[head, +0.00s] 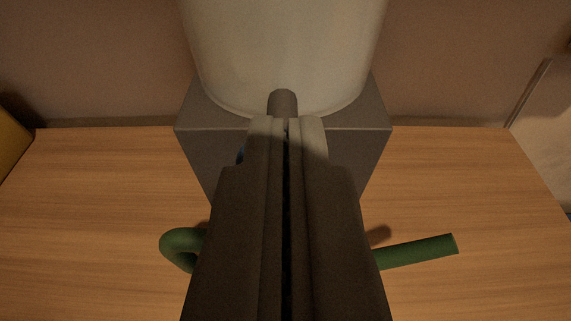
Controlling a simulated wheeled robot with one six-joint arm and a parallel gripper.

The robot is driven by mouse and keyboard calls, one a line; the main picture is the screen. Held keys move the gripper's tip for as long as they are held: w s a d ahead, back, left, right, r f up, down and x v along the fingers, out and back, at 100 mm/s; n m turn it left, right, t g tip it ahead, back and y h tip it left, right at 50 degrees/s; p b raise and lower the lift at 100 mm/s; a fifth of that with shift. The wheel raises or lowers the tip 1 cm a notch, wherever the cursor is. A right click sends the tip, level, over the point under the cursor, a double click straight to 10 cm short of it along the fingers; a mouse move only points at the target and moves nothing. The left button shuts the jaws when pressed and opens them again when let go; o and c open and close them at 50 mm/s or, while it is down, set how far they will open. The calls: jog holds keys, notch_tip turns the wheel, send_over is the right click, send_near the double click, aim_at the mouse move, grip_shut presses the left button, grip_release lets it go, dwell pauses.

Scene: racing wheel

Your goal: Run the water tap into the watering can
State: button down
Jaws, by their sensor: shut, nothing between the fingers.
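My gripper (286,125) is shut and empty, in the middle of the head view, pointing away from me. Just past its fingertips a grey rounded tap part (283,101) shows against a large pale tank (285,50). I cannot tell whether the fingertips touch it. A bit of blue (241,154) shows at the left edge of the fingers. The green watering can is mostly hidden below my gripper. Its looped handle (177,246) shows on the left and its spout (420,250) on the right.
The tank stands on a grey block (375,145) at the back of a wooden table (90,210). A brown wall (90,60) is behind. A yellow object (10,140) is at the left edge and a pale panel (545,130) at the right. The table is clear on both sides.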

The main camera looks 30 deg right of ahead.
jog(key=shift+f, duration=0.8)
dwell(3.1)
dwell(0.6)
jog(key=s+a+r, duration=0.5)
jog(key=s+r, duration=0.2)
jog(key=s, duration=0.1)
jog(key=shift+a, duration=0.2)
dwell(0.3)
jog(key=shift+s, duration=0.1)
